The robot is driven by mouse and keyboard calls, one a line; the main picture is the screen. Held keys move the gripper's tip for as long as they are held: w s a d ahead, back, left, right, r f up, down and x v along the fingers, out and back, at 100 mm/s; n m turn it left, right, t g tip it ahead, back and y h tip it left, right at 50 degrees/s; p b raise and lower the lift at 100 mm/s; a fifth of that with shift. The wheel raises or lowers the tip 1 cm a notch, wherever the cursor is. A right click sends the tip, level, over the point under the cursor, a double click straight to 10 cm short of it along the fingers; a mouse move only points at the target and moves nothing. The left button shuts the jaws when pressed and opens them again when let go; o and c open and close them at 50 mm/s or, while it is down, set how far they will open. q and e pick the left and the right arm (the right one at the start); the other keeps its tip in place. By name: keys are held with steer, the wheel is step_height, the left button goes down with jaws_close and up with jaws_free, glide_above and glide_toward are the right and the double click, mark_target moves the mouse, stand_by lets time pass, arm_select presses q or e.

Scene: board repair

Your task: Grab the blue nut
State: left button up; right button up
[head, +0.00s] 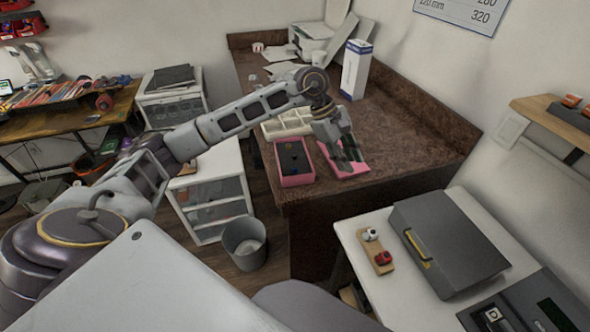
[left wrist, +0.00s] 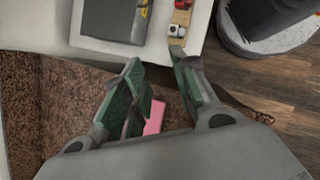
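I cannot make out a blue nut in either view. My left gripper (head: 346,152) hangs over the pink tray or lid (head: 352,169) on the brown counter, to the right of the pink-rimmed dark box (head: 296,179). In the left wrist view the two green-padded fingers (left wrist: 156,62) are spread with a gap between them and hold nothing. A piece of the pink tray (left wrist: 154,118) shows between them; the rest is hidden by the gripper. Small dark details in the box are too small to tell. My right gripper is in neither view.
A pale compartment tray (head: 285,124) and a white-blue carton (head: 355,70) stand farther back on the brown counter (head: 400,130). A white table with a grey case (head: 450,240) is at the front right. A grey bin (head: 245,243) stands on the floor.

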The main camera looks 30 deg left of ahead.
arm_select(q)
steer(key=a+r+y, duration=0.3)
steer(key=a+y, duration=0.3)
steer(key=a, duration=1.1)
steer(key=shift+w+a+g, duration=0.15)
steer(key=shift+a+g, duration=0.15)
glide_above(294, 166)
step_height(294, 166, down, 8)
steer(key=shift+a+f, duration=0.1)
steer(key=shift+f, duration=0.15)
steer(key=shift+f, duration=0.1)
